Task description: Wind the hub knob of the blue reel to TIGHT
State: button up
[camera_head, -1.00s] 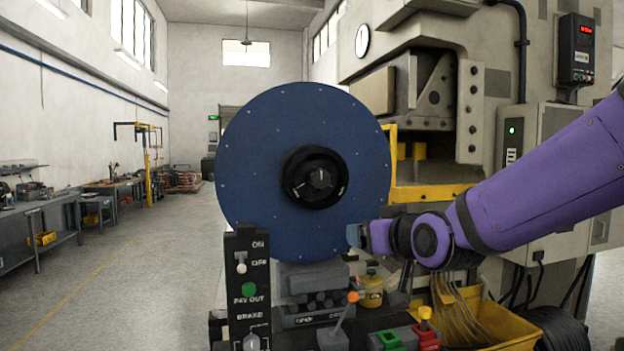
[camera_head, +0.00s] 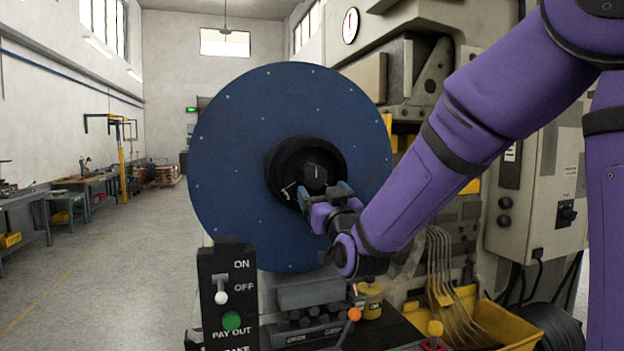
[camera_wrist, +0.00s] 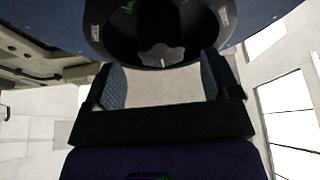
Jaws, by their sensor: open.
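The blue reel (camera_head: 235,135) stands upright in the middle of the head view, with a black round hub at its centre. The dark hub knob (camera_head: 316,172) sits inside this hub, with a light pointer line on it. The knob also shows as a grey lobed shape in the wrist view (camera_wrist: 161,54), near the top. My gripper (camera_head: 325,193) is at the lower right of the hub, its blue-grey fingers close to the hub's rim. In the wrist view the two fingers (camera_wrist: 162,85) are spread apart with nothing between them, and the knob lies beyond their tips. The TIGHT marking is too small to read.
A black control panel (camera_head: 228,300) with a white toggle and a green button stands below the reel at left. An orange-tipped lever (camera_head: 354,314) and a yellow bin (camera_head: 510,330) are at lower right. A large machine stands behind my arm. The floor at left is clear.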

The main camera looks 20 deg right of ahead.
aim_at(317, 184)
jog(key=x, duration=0.6)
jog(key=shift+w+r, duration=0.1)
jog(key=shift+w, duration=0.3)
jog(key=shift+c, duration=0.2)
jog(key=c, duration=0.9)
